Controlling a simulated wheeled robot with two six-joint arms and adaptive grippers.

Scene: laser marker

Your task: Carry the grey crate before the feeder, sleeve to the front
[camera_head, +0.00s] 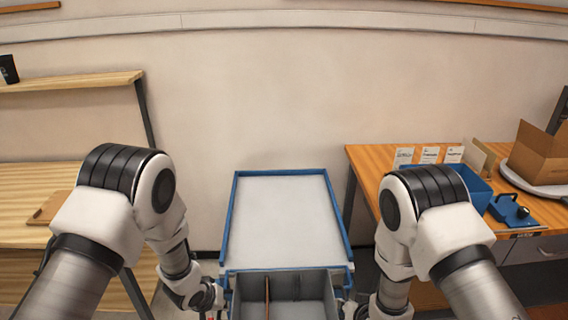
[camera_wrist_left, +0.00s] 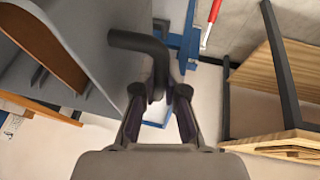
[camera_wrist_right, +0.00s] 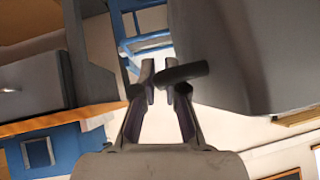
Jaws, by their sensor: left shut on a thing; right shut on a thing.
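The grey crate (camera_head: 285,293) is at the bottom centre of the head view, cut off by the lower edge. It is open-topped with a brown divider (camera_head: 267,297) and grey partitions inside. My left gripper (camera_wrist_left: 160,92) is shut on the crate's dark handle (camera_wrist_left: 138,41) at its left side. My right gripper (camera_wrist_right: 166,84) is shut on the opposite dark handle (camera_wrist_right: 186,72). In the head view both hands are mostly hidden beside the crate. I cannot make out a sleeve or clearly identify the feeder.
A blue-framed stand with a pale flat top (camera_head: 233,215) lies just beyond the crate; its top is bare. A wooden shelf unit (camera_head: 70,82) stands left. A wooden bench (camera_head: 372,160) at right holds a blue bin (camera_head: 478,188), cards, a blue device (camera_head: 512,212) and an open carton (camera_head: 538,157).

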